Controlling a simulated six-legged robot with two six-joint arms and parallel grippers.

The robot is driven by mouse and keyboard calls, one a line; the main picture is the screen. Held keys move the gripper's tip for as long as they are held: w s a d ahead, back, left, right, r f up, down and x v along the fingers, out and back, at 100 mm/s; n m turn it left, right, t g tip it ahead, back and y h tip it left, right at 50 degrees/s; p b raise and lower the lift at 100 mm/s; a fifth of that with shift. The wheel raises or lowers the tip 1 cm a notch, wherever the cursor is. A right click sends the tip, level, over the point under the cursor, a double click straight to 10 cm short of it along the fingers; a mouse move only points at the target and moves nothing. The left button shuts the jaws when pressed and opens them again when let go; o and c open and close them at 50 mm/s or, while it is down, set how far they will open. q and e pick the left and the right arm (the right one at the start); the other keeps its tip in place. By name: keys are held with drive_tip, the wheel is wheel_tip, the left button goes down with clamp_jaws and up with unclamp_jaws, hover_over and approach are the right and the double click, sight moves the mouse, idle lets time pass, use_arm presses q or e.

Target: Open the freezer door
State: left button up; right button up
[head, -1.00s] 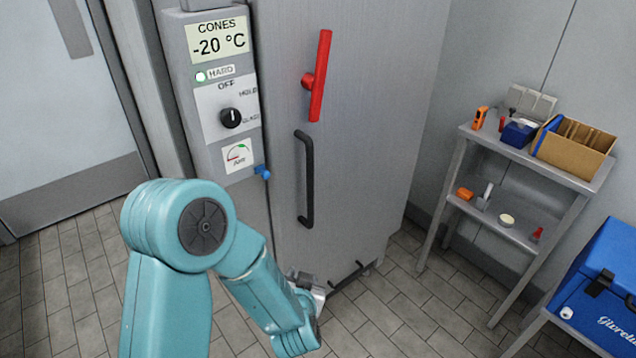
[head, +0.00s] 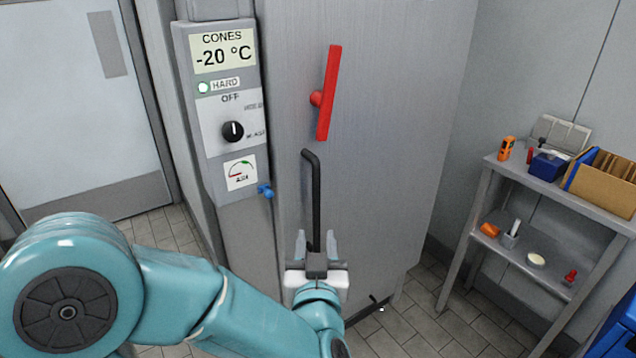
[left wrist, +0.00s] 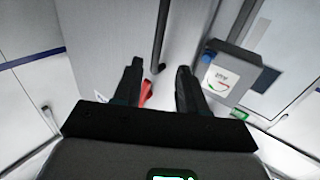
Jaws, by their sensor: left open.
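The freezer door (head: 375,110) is a grey metal panel and looks shut. A red lever handle (head: 328,95) stands nearly upright on it, and a black vertical bar handle (head: 314,195) sits below. My left gripper (head: 316,245) is open in front of the lower part of the black handle; its fingers seem to stand on either side of the bar in the head view, but I cannot tell the depth. In the left wrist view the two fingers (left wrist: 160,80) are apart, with the black handle (left wrist: 161,35) beyond them and part of the red lever (left wrist: 146,92) between them. My right gripper is not in view.
A control panel (head: 222,110) reading -20 °C, with a knob and a blue valve (head: 265,191), is left of the door. A grey shelf (head: 480,215) with tools and a cardboard box (head: 603,183) stands at the right.

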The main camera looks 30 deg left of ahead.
sight(316, 199)
use_arm(q)
drive_tip(key=p+x, duration=0.1)
drive_tip(key=x, duration=0.4)
drive_tip(key=p+x, duration=0.2)
drive_tip(key=x, duration=0.2)
drive_tip(key=p+x, duration=0.2)
drive_tip(key=x, duration=0.3)
drive_tip(key=shift+w+a+f, duration=0.1)
drive_tip(key=shift+w+f, duration=0.2)
drive_tip(key=shift+w, duration=0.05)
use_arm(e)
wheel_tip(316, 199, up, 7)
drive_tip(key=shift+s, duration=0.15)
use_arm(q)
clamp_jaws()
